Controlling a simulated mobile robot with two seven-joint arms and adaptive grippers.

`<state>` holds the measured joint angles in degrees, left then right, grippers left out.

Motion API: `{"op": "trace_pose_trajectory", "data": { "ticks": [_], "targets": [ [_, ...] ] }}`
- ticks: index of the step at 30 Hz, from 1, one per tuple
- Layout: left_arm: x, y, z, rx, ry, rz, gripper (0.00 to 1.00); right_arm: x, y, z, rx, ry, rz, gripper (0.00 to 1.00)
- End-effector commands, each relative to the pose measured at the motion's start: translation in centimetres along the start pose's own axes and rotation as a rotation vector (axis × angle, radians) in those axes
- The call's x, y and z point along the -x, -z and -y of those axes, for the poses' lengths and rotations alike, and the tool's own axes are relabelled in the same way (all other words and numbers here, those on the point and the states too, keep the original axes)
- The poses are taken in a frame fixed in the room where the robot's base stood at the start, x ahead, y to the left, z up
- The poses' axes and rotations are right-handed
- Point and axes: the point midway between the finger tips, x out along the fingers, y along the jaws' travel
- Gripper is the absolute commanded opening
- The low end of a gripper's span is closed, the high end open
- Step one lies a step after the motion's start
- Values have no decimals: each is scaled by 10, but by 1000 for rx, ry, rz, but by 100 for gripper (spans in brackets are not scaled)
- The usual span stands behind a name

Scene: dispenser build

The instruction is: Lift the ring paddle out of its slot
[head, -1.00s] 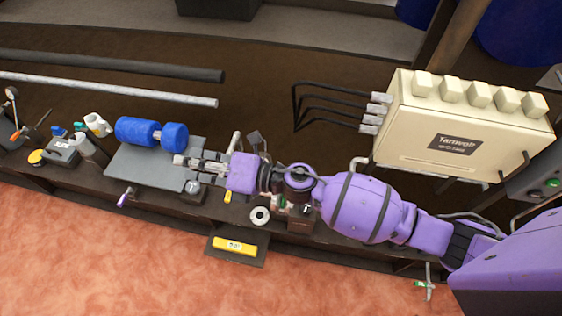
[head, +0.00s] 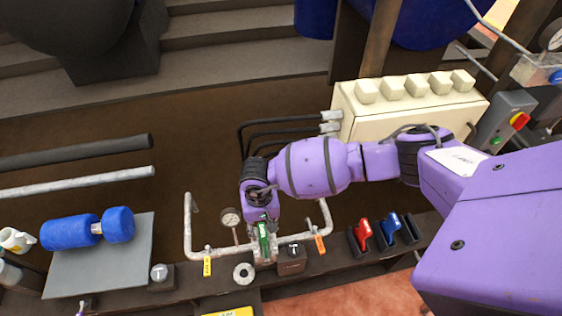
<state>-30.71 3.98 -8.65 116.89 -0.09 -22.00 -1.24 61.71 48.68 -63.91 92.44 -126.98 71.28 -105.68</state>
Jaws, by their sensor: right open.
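My right gripper (head: 263,228) points down over the middle of a pale bent pipe (head: 289,239) at the bench's front. Its fingers are open and stand close around an upright green piece (head: 264,243) at the pipe's middle block. I cannot tell whether they touch it. The green piece may be the ring paddle's handle; the gripper covers its upper part and any slot below it. A separate pale ring (head: 243,273) with a dark centre lies on the bench, just in front and left of the pipe's middle. My left gripper is not in view.
A gauge (head: 230,217) stands left of the gripper, and yellow (head: 207,264) and orange (head: 319,242) tags hang on the pipe. A dark box (head: 291,261) sits close to the right. Red (head: 363,233) and blue (head: 390,227) handles stand in dark holders farther right.

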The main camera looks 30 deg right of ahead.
Motion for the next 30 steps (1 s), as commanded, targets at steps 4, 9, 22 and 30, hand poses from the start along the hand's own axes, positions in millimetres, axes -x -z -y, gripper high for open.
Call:
{"op": "trace_pose_trajectory", "data": {
  "ticks": [4, 9, 22, 30],
  "targets": [
    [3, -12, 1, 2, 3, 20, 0, -22, 1, 3, -1, 3, -1, 41],
    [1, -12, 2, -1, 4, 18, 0, -48, 1, 3, -2, 4, -1, 41],
    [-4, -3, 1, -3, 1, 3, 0, -66, 1, 3, -2, 6, -1, 41],
    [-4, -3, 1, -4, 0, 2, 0, -66, 1, 3, -3, 6, -1, 16]
  ]
}}
